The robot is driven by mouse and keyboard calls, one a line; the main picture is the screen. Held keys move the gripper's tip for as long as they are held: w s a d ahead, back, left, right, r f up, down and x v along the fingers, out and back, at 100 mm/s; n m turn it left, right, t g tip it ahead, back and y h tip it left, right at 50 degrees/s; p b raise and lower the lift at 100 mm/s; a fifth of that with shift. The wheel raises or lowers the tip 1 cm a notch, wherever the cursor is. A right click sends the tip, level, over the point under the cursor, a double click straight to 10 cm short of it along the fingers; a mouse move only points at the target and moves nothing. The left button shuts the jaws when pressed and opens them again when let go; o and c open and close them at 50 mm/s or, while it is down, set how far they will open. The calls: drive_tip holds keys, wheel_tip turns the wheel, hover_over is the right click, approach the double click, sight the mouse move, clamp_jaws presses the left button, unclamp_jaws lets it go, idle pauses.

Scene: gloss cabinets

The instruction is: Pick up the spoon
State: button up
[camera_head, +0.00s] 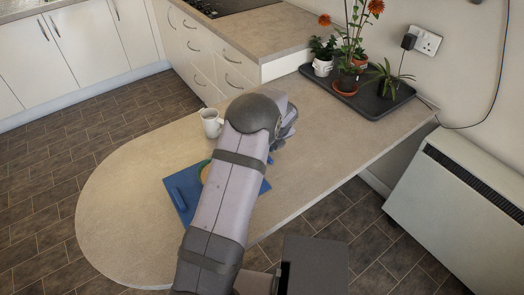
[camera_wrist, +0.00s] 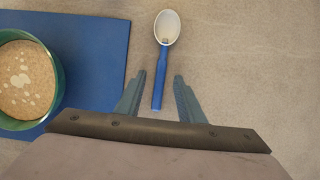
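A spoon (camera_wrist: 158,88) with a blue handle and a pale bowl lies on the beige worktop in the wrist view, its bowl pointing to the top of the picture. My gripper (camera_wrist: 158,79) is open, with one finger to each side of the blue handle in the picture. No contact with the handle shows, and I cannot tell how high the fingers are above it. In the head view my own arm hides the spoon and my fingers.
A blue mat (camera_wrist: 98,52) with a green bowl (camera_wrist: 58,72) of tan food lies left of the spoon. A white mug (camera_head: 211,123) stands on the worktop (camera_head: 125,200). A dark tray (camera_head: 372,104) of potted plants is at the back. The worktop right of the spoon is clear.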

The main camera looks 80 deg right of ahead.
drive_tip(key=shift+c, duration=0.7)
clamp_jaws()
wheel_tip(320, 180, up, 10)
drive_tip(key=b, duration=0.1)
